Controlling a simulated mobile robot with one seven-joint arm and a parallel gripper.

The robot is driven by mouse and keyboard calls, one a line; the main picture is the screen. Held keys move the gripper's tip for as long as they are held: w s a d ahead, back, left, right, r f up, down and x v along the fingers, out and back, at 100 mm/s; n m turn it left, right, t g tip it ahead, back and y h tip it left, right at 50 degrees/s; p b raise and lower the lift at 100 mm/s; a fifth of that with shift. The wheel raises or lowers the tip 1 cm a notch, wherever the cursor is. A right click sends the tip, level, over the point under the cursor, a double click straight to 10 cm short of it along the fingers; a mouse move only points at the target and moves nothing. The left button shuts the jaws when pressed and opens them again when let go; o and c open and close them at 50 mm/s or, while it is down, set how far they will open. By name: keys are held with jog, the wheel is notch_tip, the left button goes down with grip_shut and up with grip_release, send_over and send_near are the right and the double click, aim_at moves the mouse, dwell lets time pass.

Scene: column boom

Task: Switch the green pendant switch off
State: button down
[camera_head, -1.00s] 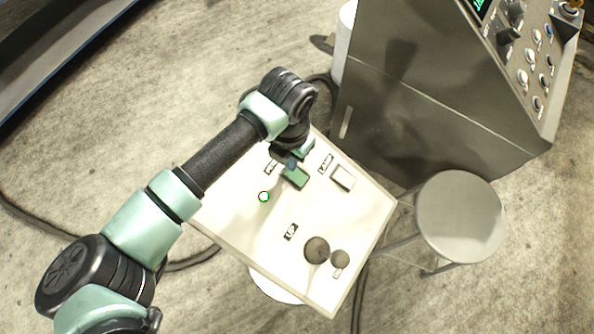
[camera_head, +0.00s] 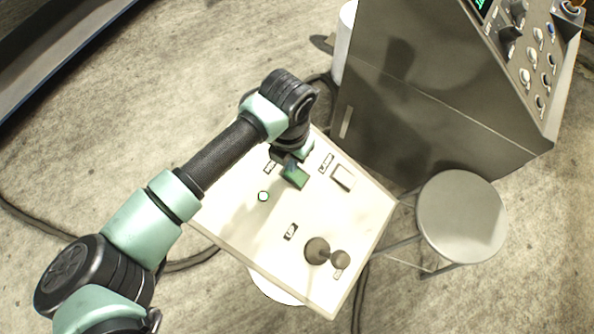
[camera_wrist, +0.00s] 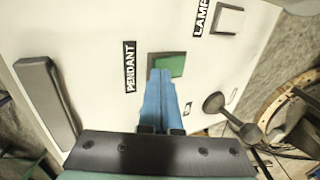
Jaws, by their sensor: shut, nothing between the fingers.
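The green pendant switch (camera_head: 295,177) sits on the sloping white panel (camera_head: 240,216), beside the PENDANT label. In the wrist view the green switch (camera_wrist: 172,65) is in a dark frame, partly hidden by my fingertips. My gripper (camera_head: 289,165) is shut and empty, pointing down at the panel. In the wrist view its blue fingers (camera_wrist: 160,75) are together, their tips overlapping the lower left part of the green switch. I cannot tell whether they touch it.
A white LAMP switch (camera_head: 343,177) is to the right of the green one. A ball-topped lever (camera_head: 317,250) stands at the panel's lower end. A round stool (camera_head: 461,217) and a grey console (camera_head: 430,120) are at the right. Cables lie on the floor.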

jog(key=shift+f+b, duration=0.3)
jog(key=shift+f, duration=0.15)
jog(key=shift+r, duration=0.1)
notch_tip(320, 180, up, 7)
jog(key=p, duration=0.5)
dwell(0.4)
dwell(0.4)
